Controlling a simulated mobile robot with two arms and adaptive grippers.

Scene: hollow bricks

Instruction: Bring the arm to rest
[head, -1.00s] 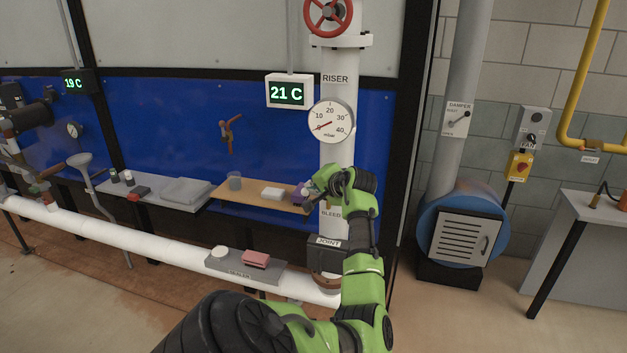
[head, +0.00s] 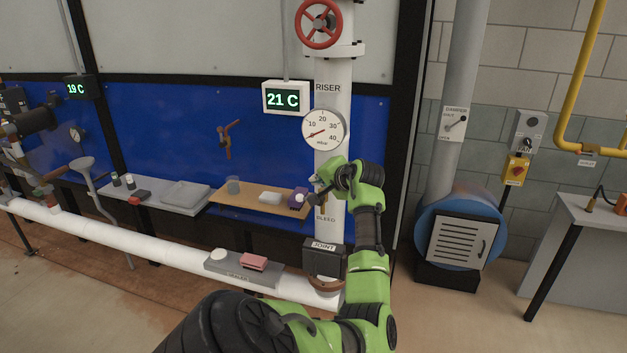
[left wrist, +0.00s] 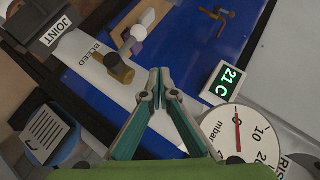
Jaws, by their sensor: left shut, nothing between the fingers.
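My left gripper (head: 322,174) is in front of the white riser pipe (head: 334,94), below the round mbar gauge (head: 324,129) and above the BLEED label. My green left arm rises from the bottom of the head view. In the left wrist view the two fingertips (left wrist: 159,72) meet and hold nothing. The brass bleed fitting (left wrist: 118,68) on the pipe shows beyond them, apart from the tips as far as I can tell. My right gripper is not in view.
A wooden shelf (head: 248,195) holds a cup, a white block and a purple item (head: 299,198). A JOINT box (head: 324,258) sits low on the riser. A red handwheel (head: 319,22) is above. A blue fan housing (head: 425,235) stands at right.

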